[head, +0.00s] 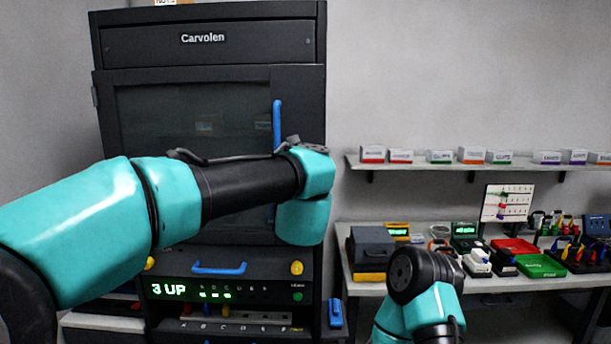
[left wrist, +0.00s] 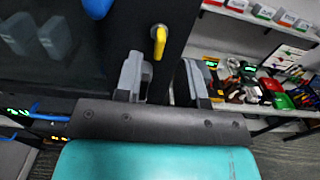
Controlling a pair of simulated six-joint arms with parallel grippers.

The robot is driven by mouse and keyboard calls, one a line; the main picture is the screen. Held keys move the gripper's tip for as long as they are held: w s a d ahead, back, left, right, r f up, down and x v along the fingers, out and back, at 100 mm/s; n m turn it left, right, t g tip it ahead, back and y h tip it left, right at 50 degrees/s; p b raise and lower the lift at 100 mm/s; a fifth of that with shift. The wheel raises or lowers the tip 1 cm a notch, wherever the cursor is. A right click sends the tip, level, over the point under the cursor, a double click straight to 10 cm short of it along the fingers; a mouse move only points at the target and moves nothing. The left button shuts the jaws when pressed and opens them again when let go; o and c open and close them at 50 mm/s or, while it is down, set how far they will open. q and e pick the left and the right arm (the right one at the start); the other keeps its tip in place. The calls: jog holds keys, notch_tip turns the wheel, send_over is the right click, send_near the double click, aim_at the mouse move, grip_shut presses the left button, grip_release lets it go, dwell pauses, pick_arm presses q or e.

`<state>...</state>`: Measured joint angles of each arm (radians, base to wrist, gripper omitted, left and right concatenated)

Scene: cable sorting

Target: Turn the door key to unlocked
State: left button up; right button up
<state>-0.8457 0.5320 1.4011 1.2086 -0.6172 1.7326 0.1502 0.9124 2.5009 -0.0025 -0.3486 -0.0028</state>
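The yellow door key (left wrist: 159,42) shows in the left wrist view on the dark door edge of the cabinet (head: 215,100). Its grip stands roughly upright in that picture. In the head view my left wrist hides it. My left gripper (left wrist: 163,64) is open, one grey finger on each side of the key's lower end in the picture. The key is not clasped; whether its tip lies between the fingers is unclear. In the head view the left fingers are hidden behind my wrist. My right arm stands at the lower right, and its gripper is not visible.
A blue door handle (head: 277,125) is just above my left wrist. Below are a blue drawer handle (head: 219,268), yellow knobs and a green "3 UP" display (head: 169,289). A table with coloured trays (head: 540,266) and a shelf of boxes (head: 472,155) stand right.

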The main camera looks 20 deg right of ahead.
pick_arm(q)
jog(key=x, duration=0.5)
jog(key=shift+w+d, duration=0.1)
jog(key=shift+w, duration=0.3)
jog(key=shift+c, duration=0.5)
grip_shut()
